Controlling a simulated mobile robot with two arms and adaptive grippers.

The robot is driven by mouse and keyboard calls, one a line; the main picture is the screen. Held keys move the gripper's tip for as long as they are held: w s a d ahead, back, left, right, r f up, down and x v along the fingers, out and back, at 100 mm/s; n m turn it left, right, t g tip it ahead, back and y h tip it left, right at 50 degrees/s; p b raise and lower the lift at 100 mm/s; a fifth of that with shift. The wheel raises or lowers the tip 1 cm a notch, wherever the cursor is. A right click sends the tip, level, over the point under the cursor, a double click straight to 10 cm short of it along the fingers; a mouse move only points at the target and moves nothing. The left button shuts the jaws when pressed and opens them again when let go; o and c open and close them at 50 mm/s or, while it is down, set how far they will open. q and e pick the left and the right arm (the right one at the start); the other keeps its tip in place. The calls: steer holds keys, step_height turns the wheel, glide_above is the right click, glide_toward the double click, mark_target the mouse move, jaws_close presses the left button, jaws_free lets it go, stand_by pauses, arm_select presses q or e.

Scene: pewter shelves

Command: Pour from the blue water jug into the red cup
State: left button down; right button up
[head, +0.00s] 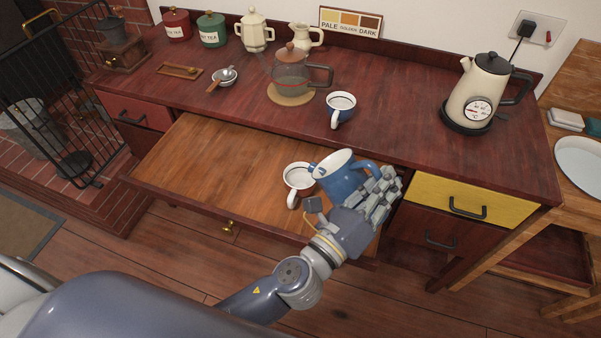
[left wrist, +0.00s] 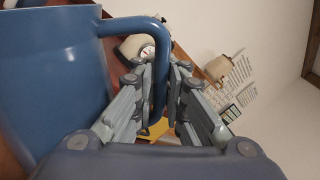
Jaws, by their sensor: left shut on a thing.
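The blue jug (head: 345,182) is held by its handle in my left gripper (head: 372,186), above the pulled-out wooden surface. It leans to the left in the head view, its lip close to a small cup (head: 292,179). The cup looks white inside with a dark reddish rim, and its handle points toward me. I cannot tell whether water is flowing. In the left wrist view the jug (left wrist: 55,75) fills the left side, and my left gripper (left wrist: 168,75) is shut around its handle. My right gripper is not in view.
The pulled-out surface (head: 205,165) is bare on the left. On the desk behind stand a blue cup (head: 340,104), a glass teapot (head: 292,75) on a round mat and a cream kettle (head: 478,90). A yellow drawer (head: 470,199) is at right.

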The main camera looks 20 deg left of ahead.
mark_target(375, 167)
arm_select(q)
steer(key=shift+w+a+r+n+b, duration=0.1)
steer(key=shift+a+r+n+b, duration=0.25)
steer(key=shift+n, duration=0.15)
steer(key=shift+w+a+n+b, duration=0.1)
steer(key=shift+a+n+b, duration=0.05)
steer(key=shift+n+b, duration=0.2)
stand_by(0.5)
steer(key=shift+a+r+n, duration=0.1)
steer(key=shift+a+n, duration=0.05)
steer(key=shift+n, duration=0.1)
steer(key=shift+w+a+r+n+t, duration=0.15)
steer(key=shift+a+r+n+t, duration=0.2)
steer(key=shift+r+n, duration=0.15)
stand_by(1.1)
steer(key=shift+w+a+r+n+y, duration=0.1)
steer(key=shift+a+r+n+y, duration=0.3)
steer(key=shift+r+n, duration=0.15)
stand_by(1.8)
